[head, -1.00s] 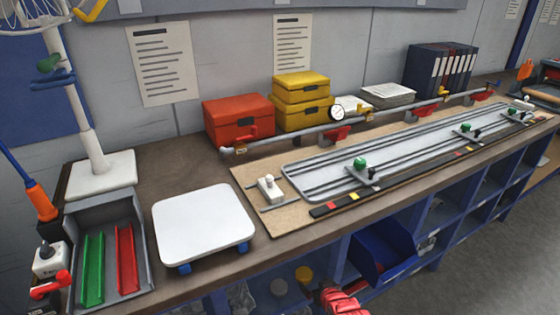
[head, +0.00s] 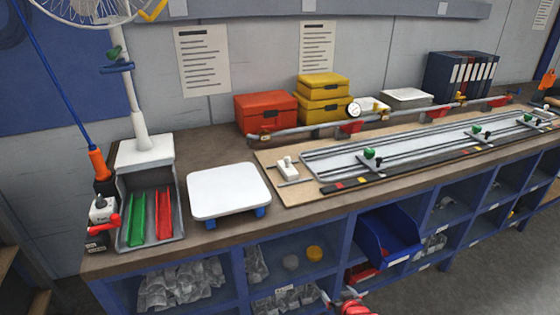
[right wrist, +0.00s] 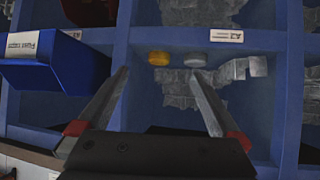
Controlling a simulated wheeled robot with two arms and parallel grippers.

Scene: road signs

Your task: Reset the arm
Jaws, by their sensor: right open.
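My right gripper (head: 348,300) shows at the bottom edge of the head view, in front of the blue shelving below the counter. Only its red-and-dark end is in the picture. In the right wrist view, the right gripper (right wrist: 160,73) has its two fingers spread wide with nothing between them. The fingers point at an open blue cubby (right wrist: 125,55) holding a yellow round item (right wrist: 158,58), a grey round item (right wrist: 195,60) and clear bags. My left gripper is in neither view.
The counter (head: 225,232) runs above the shelving. A white square plate (head: 230,190), a grey tray (head: 179,225) with green and red channels, and a long rail board (head: 290,197) stand on it. A blue bin (head: 388,235) juts out of the shelving to the right of my gripper.

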